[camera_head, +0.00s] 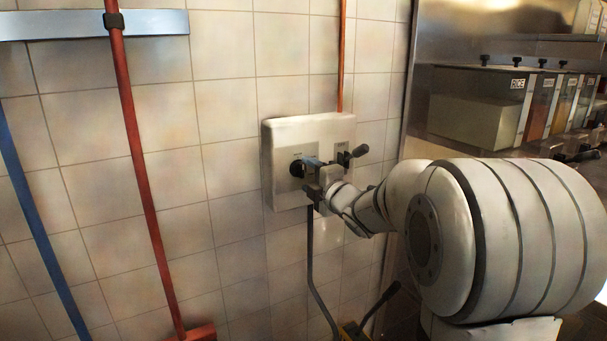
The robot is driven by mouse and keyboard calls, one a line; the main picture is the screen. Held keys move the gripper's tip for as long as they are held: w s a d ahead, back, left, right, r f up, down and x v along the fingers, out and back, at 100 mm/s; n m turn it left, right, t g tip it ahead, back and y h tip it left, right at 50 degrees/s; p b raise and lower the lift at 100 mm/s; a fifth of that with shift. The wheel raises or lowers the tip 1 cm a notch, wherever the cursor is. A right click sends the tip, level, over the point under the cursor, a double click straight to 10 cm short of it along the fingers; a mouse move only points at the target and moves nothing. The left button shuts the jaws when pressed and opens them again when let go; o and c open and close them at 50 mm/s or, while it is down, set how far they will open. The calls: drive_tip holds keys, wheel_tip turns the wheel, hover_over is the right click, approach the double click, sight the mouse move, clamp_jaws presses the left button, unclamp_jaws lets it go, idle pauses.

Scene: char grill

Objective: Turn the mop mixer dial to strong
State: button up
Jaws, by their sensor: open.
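The mop mixer dial (297,168) is a black round knob on the left part of a white wall box (282,135). Small marking shows above the dial, too small to read. My gripper (311,176) is open just right of the dial, in front of the box. Its fingers point left toward the dial. I cannot tell whether they touch it. The gripper and wrist hide part of the box's lower right. The dial's pointer position cannot be made out.
A black lever (353,154) sticks out from the box's right side, close to my wrist. A dark hose (312,262) hangs below the box. A red-handled tool (138,150) and a blue pole (35,225) stand at left. Labelled bins (517,100) are at right.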

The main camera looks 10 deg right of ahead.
sight(300, 170)
drive_tip(key=shift+x, duration=1.25)
drive_tip(key=c, duration=1)
